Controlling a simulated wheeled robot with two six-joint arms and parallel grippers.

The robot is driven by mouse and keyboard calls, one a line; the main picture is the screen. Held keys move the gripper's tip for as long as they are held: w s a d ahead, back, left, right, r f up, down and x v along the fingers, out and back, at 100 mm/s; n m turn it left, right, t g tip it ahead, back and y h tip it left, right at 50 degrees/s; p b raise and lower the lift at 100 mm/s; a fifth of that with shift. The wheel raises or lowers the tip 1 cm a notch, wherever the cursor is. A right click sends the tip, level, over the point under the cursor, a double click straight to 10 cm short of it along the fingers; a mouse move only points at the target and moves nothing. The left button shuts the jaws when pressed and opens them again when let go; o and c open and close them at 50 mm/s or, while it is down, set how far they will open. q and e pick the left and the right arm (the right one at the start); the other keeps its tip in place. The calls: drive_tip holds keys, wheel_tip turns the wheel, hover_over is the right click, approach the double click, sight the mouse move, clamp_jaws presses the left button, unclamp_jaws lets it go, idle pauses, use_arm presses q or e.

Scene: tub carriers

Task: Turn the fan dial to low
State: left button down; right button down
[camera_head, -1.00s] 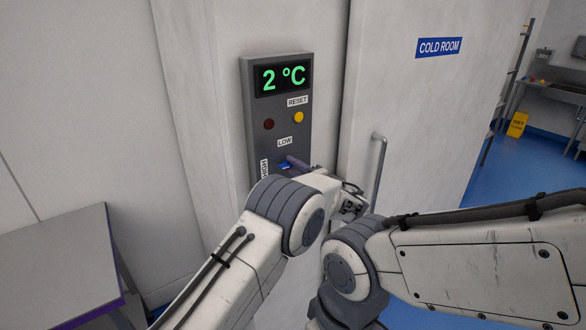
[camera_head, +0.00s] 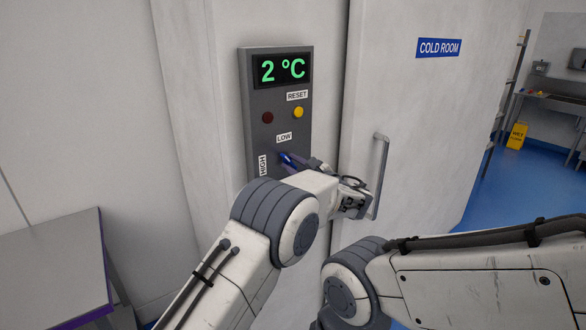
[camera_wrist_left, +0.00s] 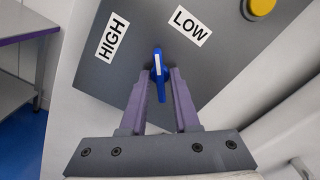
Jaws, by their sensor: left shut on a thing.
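The blue fan dial (camera_head: 286,158) with a white pointer line sits low on a grey wall panel (camera_head: 281,98). It also shows in the left wrist view (camera_wrist_left: 158,62), where its pointer stands between the HIGH label (camera_wrist_left: 112,37) and the LOW label (camera_wrist_left: 190,25). In the head view the LOW label (camera_head: 284,138) is above the dial and the HIGH label (camera_head: 262,165) is to its left. My left gripper (camera_wrist_left: 159,76) is shut on the dial, one purple finger on each side. My right gripper is out of view; only its arm shows.
The panel also has a green 2 °C display (camera_head: 282,69), a yellow reset button (camera_head: 298,112) and a dark red lamp (camera_head: 267,118). A cold room door (camera_head: 420,110) with a vertical handle (camera_head: 378,175) stands close to the right. A table (camera_head: 55,265) stands at the left.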

use_arm(q)
drive_tip(key=m, duration=0.3)
drive_tip(key=shift+a+m, duration=0.1)
drive_tip(key=shift+m, duration=0.3)
drive_tip(key=shift+r+m+p, duration=0.1)
drive_tip(key=shift+m+p, duration=0.7)
drive_tip(key=shift+m, duration=1.1)
drive_tip(key=c, duration=0.6)
unclamp_jaws()
drive_tip(key=shift+c, duration=0.2)
drive_tip(key=shift+s, duration=0.15)
